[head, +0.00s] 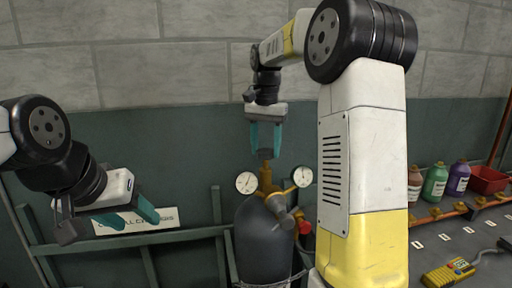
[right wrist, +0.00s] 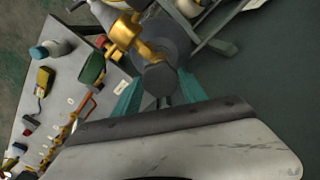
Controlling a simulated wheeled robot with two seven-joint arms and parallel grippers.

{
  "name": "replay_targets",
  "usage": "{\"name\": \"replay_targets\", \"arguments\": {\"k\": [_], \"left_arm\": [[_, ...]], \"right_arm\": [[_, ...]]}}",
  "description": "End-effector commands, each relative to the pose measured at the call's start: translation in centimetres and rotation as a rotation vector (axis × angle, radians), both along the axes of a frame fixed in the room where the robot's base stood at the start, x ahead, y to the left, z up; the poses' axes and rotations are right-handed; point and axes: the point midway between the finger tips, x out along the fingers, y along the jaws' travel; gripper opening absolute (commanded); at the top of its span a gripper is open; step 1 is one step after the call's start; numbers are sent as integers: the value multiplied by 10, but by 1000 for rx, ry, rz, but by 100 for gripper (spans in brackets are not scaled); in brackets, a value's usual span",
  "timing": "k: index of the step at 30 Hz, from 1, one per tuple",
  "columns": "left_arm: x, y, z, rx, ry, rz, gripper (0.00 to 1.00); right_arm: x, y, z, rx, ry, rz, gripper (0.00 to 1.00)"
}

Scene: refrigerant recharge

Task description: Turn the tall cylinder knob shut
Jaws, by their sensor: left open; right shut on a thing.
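The tall dark grey cylinder (head: 262,240) stands upright in a green rack, with a brass valve and two round gauges at its top. Its dark knob (head: 265,154) sits on top of the brass stem. My right gripper (head: 265,150) reaches down from above, its teal fingers on either side of the knob and shut on it. In the right wrist view the knob (right wrist: 160,79) shows between the fingertips, with the brass valve (right wrist: 124,32) beyond. My left gripper (head: 137,219) is open and empty at the left, away from the cylinder.
A green rail frame (head: 150,247) with a white sign (head: 135,221) runs along the wall. At the right, a bench holds several bottles (head: 436,182), a red bin (head: 487,180) and a yellow meter (head: 448,272). My right arm hides part of the area right of the cylinder.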

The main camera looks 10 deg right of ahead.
Motion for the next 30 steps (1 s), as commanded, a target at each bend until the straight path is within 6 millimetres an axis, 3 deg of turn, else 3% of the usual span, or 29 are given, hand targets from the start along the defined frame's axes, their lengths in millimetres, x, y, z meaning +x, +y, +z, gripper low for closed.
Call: {"name": "replay_targets", "arguments": {"k": [8,9,12,23,30], "left_arm": [[0,0,0,0,0,0,54],[0,0,0,0,0,0,54],[0,0,0,0,0,0,54],[0,0,0,0,0,0,54],[0,0,0,0,0,0,54]], "right_arm": [[1,0,1,1,-4,-3,10],[1,0,1,1,-4,-3,56],[1,0,1,1,-3,-2,72],[1,0,5,1,-3,-1,72],[2,0,42,1,-6,-1,72]]}}
